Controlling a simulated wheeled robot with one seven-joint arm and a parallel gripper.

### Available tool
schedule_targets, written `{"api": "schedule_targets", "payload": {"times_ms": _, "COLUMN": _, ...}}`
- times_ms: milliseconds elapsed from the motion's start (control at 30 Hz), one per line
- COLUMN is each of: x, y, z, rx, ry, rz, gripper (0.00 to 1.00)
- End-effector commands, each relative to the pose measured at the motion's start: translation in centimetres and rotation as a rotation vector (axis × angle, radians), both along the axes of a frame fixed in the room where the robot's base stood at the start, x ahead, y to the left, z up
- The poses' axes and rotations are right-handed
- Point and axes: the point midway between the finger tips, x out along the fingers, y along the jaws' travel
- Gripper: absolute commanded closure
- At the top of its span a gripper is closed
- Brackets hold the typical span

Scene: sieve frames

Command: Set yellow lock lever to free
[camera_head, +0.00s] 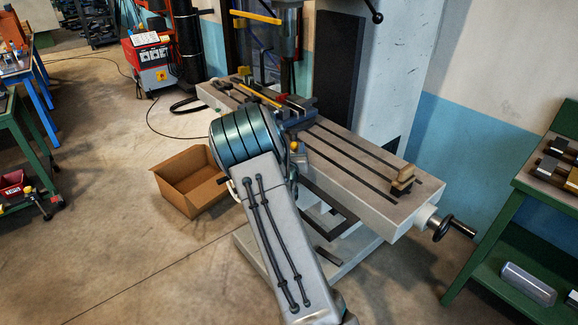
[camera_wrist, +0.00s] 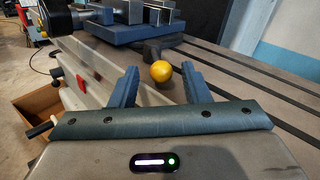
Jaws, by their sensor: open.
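The yellow lock lever shows as a round yellow knob (camera_wrist: 161,71) in the wrist view, at the front side of the machine table. In the head view a small yellow knob (camera_head: 294,146) shows just beyond my arm, at the table's front edge. My gripper (camera_wrist: 159,83) is open, with one blue-grey finger left and one right of the knob in the picture. The knob appears between and slightly beyond the fingertips; I cannot tell whether either finger touches it. In the head view my own arm hides most of the gripper.
A crank handle (camera_head: 455,227) sticks out at the right. An open cardboard box (camera_head: 188,180) stands on the floor at left.

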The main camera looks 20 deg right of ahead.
Motion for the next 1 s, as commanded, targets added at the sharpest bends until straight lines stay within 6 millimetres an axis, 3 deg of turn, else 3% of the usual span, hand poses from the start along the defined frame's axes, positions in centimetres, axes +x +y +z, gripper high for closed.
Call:
{"api": "schedule_targets", "payload": {"times_ms": 300, "x": -5.5, "y": 3.6, "z": -0.2, "rx": 0.002, "ry": 0.003, "rz": 0.000, "gripper": 0.57}}
{"api": "schedule_targets", "payload": {"times_ms": 500, "x": -8.2, "y": 5.4, "z": -0.1, "rx": 0.001, "ry": 0.001, "rz": 0.001, "gripper": 0.57}}
{"api": "schedule_targets", "payload": {"times_ms": 700, "x": -9.4, "y": 6.1, "z": 0.0, "rx": 0.000, "ry": 0.000, "rz": 0.000, "gripper": 0.57}}
{"api": "schedule_targets", "payload": {"times_ms": 967, "x": -9.5, "y": 6.1, "z": 0.0, "rx": 0.000, "ry": 0.001, "rz": 0.000, "gripper": 0.57}}
{"api": "schedule_targets", "payload": {"times_ms": 1000, "x": -9.5, "y": 6.1, "z": 0.0, "rx": 0.000, "ry": 0.001, "rz": 0.000, "gripper": 0.63}}
